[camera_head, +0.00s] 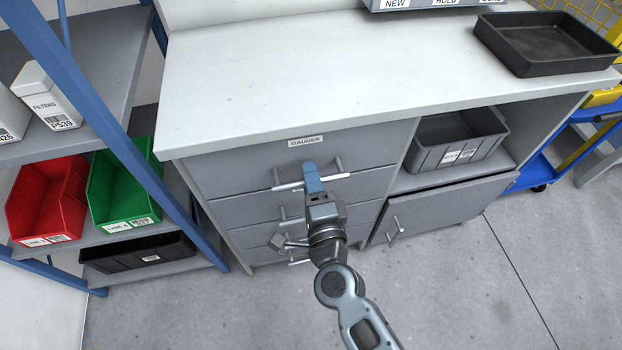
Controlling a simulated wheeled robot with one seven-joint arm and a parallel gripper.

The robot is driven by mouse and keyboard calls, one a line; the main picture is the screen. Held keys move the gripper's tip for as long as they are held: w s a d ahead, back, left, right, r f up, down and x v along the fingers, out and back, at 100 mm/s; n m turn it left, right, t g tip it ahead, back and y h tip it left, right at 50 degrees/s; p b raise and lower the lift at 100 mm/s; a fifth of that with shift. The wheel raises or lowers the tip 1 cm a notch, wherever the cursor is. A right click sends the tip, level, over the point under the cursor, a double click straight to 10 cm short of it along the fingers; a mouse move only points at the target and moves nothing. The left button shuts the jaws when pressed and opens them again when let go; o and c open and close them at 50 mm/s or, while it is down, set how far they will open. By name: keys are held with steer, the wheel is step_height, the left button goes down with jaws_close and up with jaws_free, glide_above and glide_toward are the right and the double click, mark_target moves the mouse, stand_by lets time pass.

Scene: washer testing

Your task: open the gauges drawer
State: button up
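The gauges drawer (240,170) is the top drawer in the grey cabinet under the bench. A "GAUGES" label (305,141) sits at its upper edge. Its front looks flush with the cabinet, with no visible gap. Its silver bar handle (287,186) runs across the front on two posts. My gripper (313,180) is at the middle of this handle, its blue fingers overlapping the bar. One finger hides the other, so whether they are closed on the bar cannot be told.
More drawers with bar handles lie below, partly hidden by my arm. A cabinet door (440,212) and a shelf with a grey bin (455,143) are at the right. A blue-framed rack with a green bin (122,187) stands close at the left. Floor in front is clear.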

jaws_close()
steer(key=shift+s+d, duration=0.1)
steer(key=shift+s, duration=0.05)
stand_by(0.4)
